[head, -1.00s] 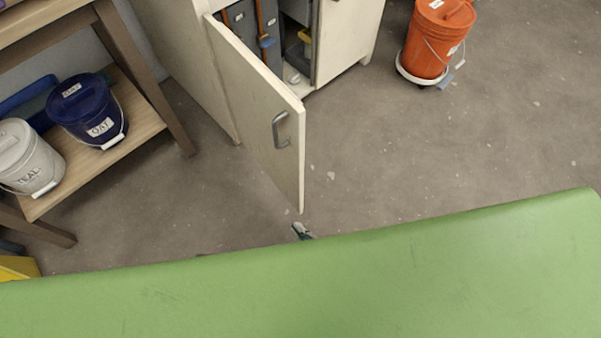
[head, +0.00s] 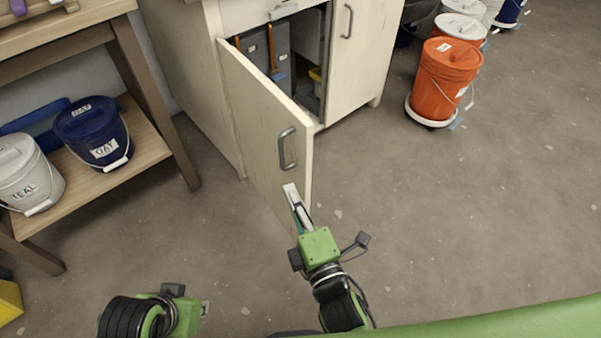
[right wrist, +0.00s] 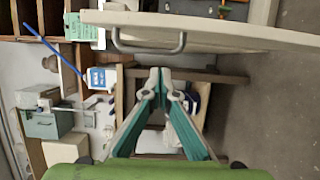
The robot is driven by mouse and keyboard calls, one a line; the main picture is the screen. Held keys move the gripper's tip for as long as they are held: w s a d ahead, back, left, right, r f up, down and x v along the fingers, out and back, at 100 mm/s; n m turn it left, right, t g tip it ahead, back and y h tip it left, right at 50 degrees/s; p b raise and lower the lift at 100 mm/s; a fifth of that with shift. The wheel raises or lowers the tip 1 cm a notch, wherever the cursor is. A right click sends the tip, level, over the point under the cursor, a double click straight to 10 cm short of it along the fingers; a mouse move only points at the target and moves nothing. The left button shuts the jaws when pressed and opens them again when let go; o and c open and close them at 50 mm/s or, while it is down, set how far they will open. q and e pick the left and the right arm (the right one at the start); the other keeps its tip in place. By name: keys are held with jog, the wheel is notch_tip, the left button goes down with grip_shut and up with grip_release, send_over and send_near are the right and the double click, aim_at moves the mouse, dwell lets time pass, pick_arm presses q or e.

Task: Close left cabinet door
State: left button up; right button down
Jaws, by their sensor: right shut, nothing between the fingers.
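The cream left cabinet door (head: 255,115) stands wide open, swung out toward me, with a grey bar handle (head: 287,148) on its outer face. My right gripper (head: 290,188) is shut and empty. Its tips overlap the door below the handle, near the free edge; I cannot tell whether they touch. In the right wrist view the shut teal fingers (right wrist: 160,75) point toward the door (right wrist: 230,32), which crosses the top with its handle (right wrist: 150,48). My left wrist shows at the bottom left of the head view; its fingers are hidden.
The cabinet's right door (head: 352,55) is shut. Grey binders (head: 255,50) stand inside. An orange bucket (head: 441,85) stands on the floor to the right. A wooden shelf (head: 150,147) with a blue bucket (head: 92,132) and white bucket (head: 27,172) stands left. Floor around the door is clear.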

aim_at(302, 172)
jog(key=shift+w+d, duration=0.4)
jog(key=shift+w, duration=0.65)
jog(key=shift+w+d, duration=0.35)
jog(key=shift+w, duration=0.65)
jog(key=shift+w+d, duration=0.4)
jog(key=shift+w, duration=0.65)
jog(key=shift+d, duration=0.15)
